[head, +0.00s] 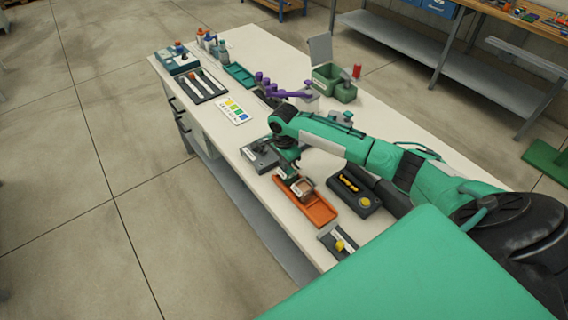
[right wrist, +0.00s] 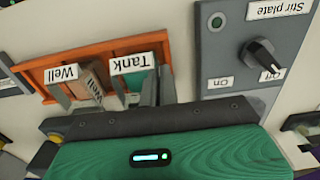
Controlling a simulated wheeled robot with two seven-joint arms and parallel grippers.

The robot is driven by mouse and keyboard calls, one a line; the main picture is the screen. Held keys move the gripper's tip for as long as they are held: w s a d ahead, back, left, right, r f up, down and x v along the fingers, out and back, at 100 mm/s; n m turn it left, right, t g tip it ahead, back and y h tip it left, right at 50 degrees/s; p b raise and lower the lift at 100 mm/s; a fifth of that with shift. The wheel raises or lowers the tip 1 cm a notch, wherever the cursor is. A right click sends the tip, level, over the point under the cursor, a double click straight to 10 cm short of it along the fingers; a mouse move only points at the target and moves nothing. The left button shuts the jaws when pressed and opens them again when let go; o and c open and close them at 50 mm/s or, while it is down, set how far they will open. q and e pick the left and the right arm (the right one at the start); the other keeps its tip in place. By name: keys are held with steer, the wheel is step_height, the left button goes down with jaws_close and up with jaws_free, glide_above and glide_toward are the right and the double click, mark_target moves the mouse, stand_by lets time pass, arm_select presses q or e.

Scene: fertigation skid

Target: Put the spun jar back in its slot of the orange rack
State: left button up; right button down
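The orange rack (head: 318,213) lies near the front end of the bench, its right part empty. It also shows in the right wrist view (right wrist: 30,72), upside down, with white "Well" and "Tank" tags. A brownish jar (head: 303,187) stands at the rack's left part; in the right wrist view the jar (right wrist: 95,75) bears a "Well" label. A teal patch beside the "Tank" tag is partly hidden by grey finger-like parts. My right gripper (head: 289,165) is low over the rack's left end, pointing down. Whether its fingers grip anything is unclear. My left gripper is out of view.
The grey stir plate (head: 261,156) sits close left of the rack, with its knob (right wrist: 264,55) near my right gripper. A black tray with yellow items (head: 354,193) lies to the right. A purple rack (head: 285,92) and green bins (head: 333,82) stand farther back.

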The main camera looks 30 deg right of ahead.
steer(key=c, duration=1.7)
jaws_free()
step_height(320, 180, up, 12)
steer(key=shift+r+b, duration=0.1)
steer(key=shift+b, duration=0.55)
